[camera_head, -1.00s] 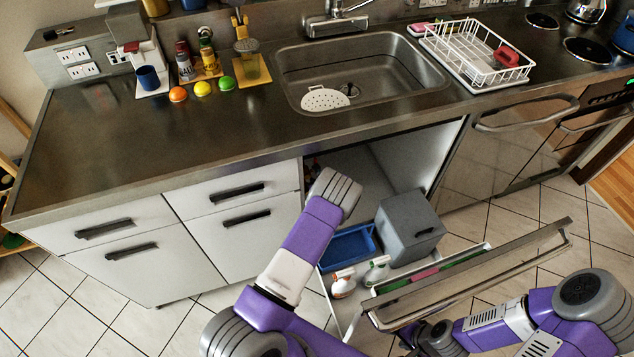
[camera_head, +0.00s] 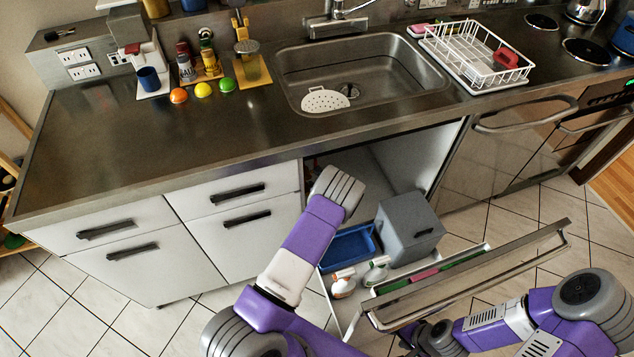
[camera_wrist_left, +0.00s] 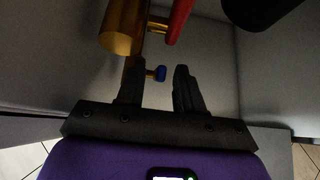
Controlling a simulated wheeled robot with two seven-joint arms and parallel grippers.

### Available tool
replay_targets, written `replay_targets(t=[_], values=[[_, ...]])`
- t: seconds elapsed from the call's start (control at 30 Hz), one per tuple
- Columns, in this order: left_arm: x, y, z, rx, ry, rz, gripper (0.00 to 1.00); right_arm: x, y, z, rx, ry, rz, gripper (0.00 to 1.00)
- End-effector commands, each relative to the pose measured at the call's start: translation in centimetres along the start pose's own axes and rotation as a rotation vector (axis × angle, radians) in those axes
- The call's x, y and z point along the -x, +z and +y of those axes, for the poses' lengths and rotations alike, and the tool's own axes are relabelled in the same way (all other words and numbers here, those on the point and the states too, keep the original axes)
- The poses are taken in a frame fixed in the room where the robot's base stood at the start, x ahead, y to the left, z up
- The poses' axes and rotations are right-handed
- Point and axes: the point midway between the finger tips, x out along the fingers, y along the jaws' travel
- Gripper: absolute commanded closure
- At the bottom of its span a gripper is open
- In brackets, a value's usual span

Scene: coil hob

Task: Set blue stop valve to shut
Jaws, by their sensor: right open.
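The blue stop valve (camera_wrist_left: 160,73) shows in the left wrist view as a small blue knob on a brass stem, beside a vertical brass pipe. My left gripper (camera_wrist_left: 160,85) is open, with one dark finger to each side of the knob in the picture. I cannot tell whether either finger touches it. In the head view my left arm reaches into the open cabinet under the sink, and its gripper and the valve are hidden there.
A large brass cylinder (camera_wrist_left: 121,32) and a red bar (camera_wrist_left: 178,20) are just above the valve. The pulled-out drawer (camera_head: 470,272) holds a grey bin (camera_head: 408,228), a blue tray (camera_head: 350,246) and spray bottles (camera_head: 343,283). The sink (camera_head: 360,72) is above the cabinet.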

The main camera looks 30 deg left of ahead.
Motion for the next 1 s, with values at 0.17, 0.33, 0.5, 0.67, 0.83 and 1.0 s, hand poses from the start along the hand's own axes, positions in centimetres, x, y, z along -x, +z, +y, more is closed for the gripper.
replay_targets(t=[0.17, 0.33, 0.5, 0.67, 0.83, 1.0], values=[[3.3, 0.3, -0.1, 0.000, -0.003, 0.002, 0.64, 1.2, 0.1, -0.5, 0.000, 0.000, 0.000, 0.54], [5.2, 0.2, -0.1, 0.000, -0.002, 0.001, 0.64, 1.7, 0.1, -0.6, 0.000, 0.000, 0.000, 0.54], [5.7, 0.1, 0.0, 0.000, -0.002, 0.000, 0.64, 1.7, 0.1, -0.7, 0.000, 0.000, 0.000, 0.54], [5.7, 0.0, -0.1, 0.000, -0.002, 0.000, 0.64, 1.7, 0.1, -0.6, 0.000, 0.000, 0.000, 0.54], [5.3, -0.7, 0.1, -0.004, 0.009, -0.025, 0.64, 1.2, 0.1, -0.5, 0.000, 0.000, 0.000, 0.54], [4.1, -2.7, 0.6, -0.010, 0.046, -0.190, 0.64, -0.7, 0.0, 0.3, 0.000, 0.000, 0.000, 0.54]])
